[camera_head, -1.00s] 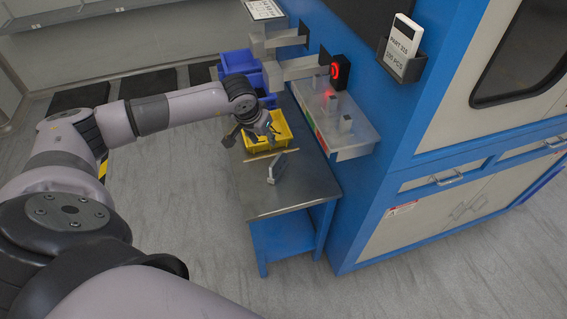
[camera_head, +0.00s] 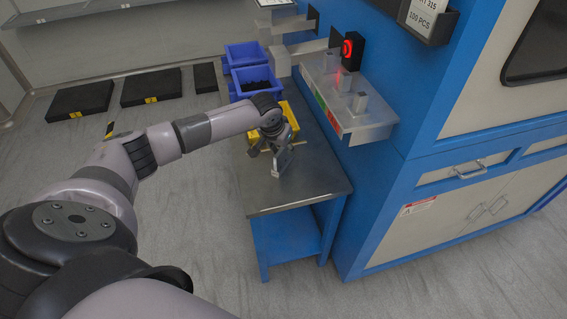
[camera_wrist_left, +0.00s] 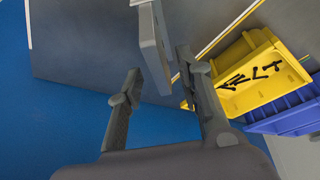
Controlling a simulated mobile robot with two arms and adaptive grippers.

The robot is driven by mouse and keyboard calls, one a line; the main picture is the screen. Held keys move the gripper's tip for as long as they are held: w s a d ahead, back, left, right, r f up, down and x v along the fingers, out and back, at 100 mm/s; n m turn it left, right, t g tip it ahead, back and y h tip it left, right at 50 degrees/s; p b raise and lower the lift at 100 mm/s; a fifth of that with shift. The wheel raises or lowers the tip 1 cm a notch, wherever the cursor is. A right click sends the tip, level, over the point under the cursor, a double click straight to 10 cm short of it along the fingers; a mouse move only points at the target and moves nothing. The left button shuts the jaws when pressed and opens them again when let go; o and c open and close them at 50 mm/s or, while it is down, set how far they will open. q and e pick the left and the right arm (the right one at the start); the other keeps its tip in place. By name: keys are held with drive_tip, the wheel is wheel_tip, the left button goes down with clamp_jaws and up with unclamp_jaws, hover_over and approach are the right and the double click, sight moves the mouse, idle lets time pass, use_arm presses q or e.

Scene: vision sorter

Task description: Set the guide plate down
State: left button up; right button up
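The guide plate (camera_head: 282,164) is a flat grey piece with a light edge, standing on the metal table (camera_head: 300,185) in front of the yellow bin. My left gripper (camera_head: 268,150) is open just above and beside it. In the left wrist view the plate (camera_wrist_left: 153,50) reaches between the two spread fingers (camera_wrist_left: 158,83). Gaps show on both sides, and I see no finger closed on it. The plate's far side is partly hidden by a finger in the head view. My right gripper is in neither view.
A yellow bin (camera_wrist_left: 258,72) holds several black bolts. Blue bins (camera_head: 241,56) stand behind it. The table's front part is bare.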

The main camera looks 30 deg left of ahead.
use_arm(q)
drive_tip(key=shift+x, duration=0.75)
drive_tip(key=shift+r, duration=0.1)
drive_tip(key=shift+c, duration=0.4)
clamp_jaws()
